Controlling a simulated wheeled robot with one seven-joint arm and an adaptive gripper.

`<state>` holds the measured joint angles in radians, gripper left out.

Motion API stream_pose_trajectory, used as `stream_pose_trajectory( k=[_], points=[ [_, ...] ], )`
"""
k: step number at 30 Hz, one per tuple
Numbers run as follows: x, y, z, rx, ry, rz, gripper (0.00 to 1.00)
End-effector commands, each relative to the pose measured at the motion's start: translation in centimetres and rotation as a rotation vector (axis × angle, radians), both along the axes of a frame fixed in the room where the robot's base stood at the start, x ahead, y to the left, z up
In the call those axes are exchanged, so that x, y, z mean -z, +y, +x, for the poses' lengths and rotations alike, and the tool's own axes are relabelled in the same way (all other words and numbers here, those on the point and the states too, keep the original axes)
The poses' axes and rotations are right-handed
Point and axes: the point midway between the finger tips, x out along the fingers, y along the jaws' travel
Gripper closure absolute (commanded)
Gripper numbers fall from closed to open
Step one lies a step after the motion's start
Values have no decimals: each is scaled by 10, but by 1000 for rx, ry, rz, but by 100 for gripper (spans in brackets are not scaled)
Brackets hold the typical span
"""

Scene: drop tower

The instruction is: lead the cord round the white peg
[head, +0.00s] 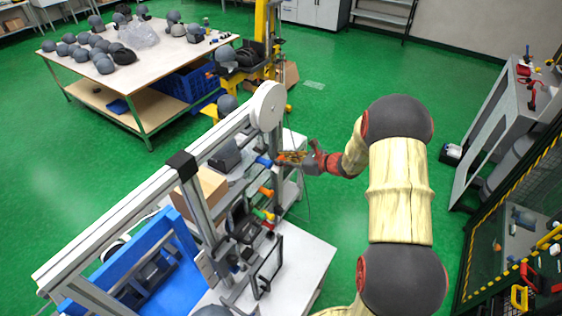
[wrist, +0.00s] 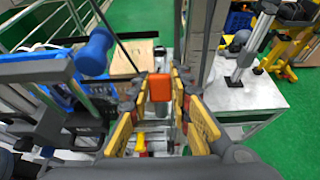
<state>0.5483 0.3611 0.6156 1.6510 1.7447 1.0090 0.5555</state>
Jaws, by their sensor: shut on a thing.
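My gripper (head: 290,157) is beside the tall grey frame, close to a blue peg (head: 263,161). In the wrist view its yellow-padded jaws (wrist: 161,92) are closed on a small orange block (wrist: 160,87). A thin dark line (wrist: 116,36), probably the cord, runs from the top of the wrist view down towards the jaws. The blue peg shows left of the jaws in the wrist view (wrist: 95,52). An orange peg (head: 266,191) sits lower on the frame. I cannot make out a white peg for sure; the cord's full path is also unclear.
A large white wheel (head: 268,107) tops the frame, above my gripper. A cardboard box (head: 203,190) and a blue panel (head: 150,262) stand left of the pegs. A white bench (head: 305,262) lies below. Green floor right of the frame is clear.

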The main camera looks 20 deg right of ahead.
Motion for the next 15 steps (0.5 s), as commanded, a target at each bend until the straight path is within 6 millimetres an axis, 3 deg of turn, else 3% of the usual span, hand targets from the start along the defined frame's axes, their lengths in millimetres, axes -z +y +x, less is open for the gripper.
stream_pose_trajectory(
  k=[15],
  points=[
    [0,-18,-24,2,0,0,100]
  ],
)
